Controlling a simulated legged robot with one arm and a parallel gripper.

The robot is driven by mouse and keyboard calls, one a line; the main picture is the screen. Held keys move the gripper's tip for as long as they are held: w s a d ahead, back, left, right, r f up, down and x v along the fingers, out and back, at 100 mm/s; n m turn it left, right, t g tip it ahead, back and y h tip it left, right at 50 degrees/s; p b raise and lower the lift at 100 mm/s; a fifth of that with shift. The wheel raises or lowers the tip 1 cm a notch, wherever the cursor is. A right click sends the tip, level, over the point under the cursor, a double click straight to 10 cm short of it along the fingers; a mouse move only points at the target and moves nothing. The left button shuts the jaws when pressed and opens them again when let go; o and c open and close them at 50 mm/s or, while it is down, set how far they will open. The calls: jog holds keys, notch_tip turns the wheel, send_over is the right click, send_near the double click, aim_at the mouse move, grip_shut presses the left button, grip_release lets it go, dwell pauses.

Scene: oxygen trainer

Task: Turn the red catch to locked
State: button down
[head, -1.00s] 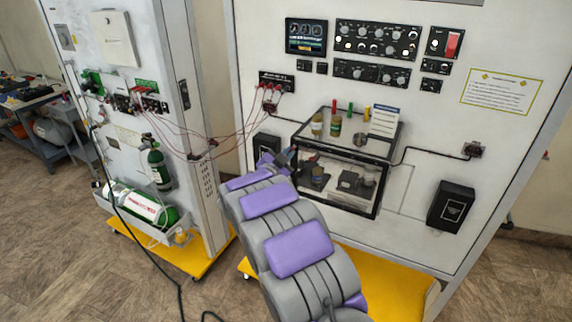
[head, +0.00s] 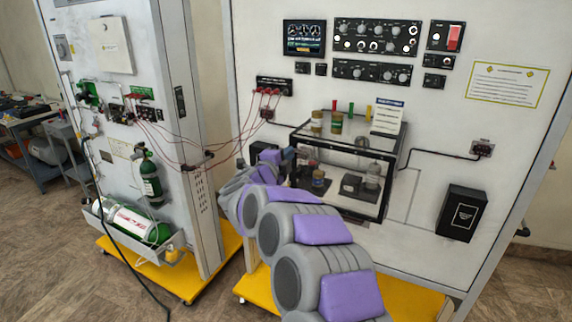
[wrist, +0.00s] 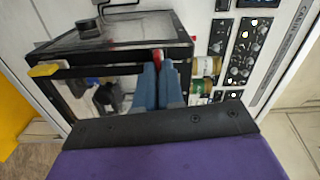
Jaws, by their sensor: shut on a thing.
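A small red piece, which I take to be the catch (wrist: 158,54), shows at the black frame edge of the clear case in the wrist view. My gripper (wrist: 158,70) has its two blue fingers close together, shut on this red piece. The fingers hide most of it, so I cannot tell its turn angle or any locked mark. In the head view my gripper (head: 288,158) is at the left side of the clear case (head: 384,200). The catch is hidden there behind my arm.
Jars (head: 336,123) and a white card (head: 387,118) stand on the case. Dark devices sit inside it. Control panels (head: 375,38) are above. Red cables (head: 225,157) span to the left cabinet, close to my arm. A black box (head: 462,212) is at right.

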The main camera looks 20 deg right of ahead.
jog(key=shift+f+m+b, duration=0.25)
jog(key=shift+m+b, duration=0.3)
jog(key=shift+m, duration=0.05)
jog(key=c, duration=1.3)
grip_release()
jog(key=shift+o, duration=0.2)
jog(key=p+v, duration=0.2)
jog(key=v, duration=1.5)
jog(key=shift+a, duration=0.25)
